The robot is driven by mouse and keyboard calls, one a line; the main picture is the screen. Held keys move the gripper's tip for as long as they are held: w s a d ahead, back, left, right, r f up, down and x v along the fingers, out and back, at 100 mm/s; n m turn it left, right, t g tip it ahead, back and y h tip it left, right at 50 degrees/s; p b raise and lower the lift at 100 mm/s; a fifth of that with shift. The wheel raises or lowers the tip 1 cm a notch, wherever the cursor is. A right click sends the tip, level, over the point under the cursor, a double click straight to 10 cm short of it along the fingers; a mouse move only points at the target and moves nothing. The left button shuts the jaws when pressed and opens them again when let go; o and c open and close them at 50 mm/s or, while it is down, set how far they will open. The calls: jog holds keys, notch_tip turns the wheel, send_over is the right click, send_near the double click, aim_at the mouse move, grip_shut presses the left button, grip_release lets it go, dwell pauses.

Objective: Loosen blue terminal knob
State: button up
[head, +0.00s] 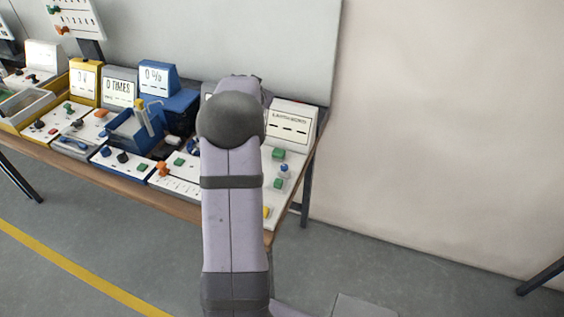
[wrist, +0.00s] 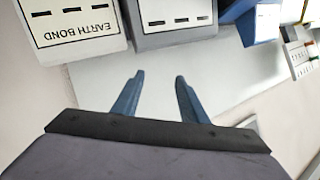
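A small blue knob (head: 284,168) stands on the white panel at the right end of the bench in the head view, between two green knobs (head: 278,153). It is not visible in the wrist view. My gripper (wrist: 158,76) is open and empty in the wrist view, with a clear gap between its two blue-grey fingers. In the head view my own arm hides the gripper, so its distance from the knob cannot be told. The wrist view faces display boxes and pale surface beyond the fingers.
The "EARTH BOND" display box (wrist: 75,28) and a grey display box (wrist: 180,20) show upside down in the wrist view. A bench (head: 180,203) with several panels, knobs and blue and yellow units extends left. A yellow knob (head: 266,211) is near the front right.

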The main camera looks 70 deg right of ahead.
jog(key=s+a+f+m+g+y, duration=0.2)
jog(key=s+a+f+g+y, duration=0.15)
jog(key=s+f, duration=0.45)
jog(key=g+y, duration=0.4)
send_near(284, 167)
jog(key=shift+s+a+f+m, duration=0.1)
jog(key=shift+a+f+m, duration=0.1)
jog(key=shift+m, duration=0.2)
jog(key=shift+d, duration=0.1)
jog(key=shift+h, duration=0.25)
jog(key=shift+p+x, duration=1.5)
jog(key=shift+x, duration=2.15)
jog(key=shift+t, duration=0.25)
grip_shut()
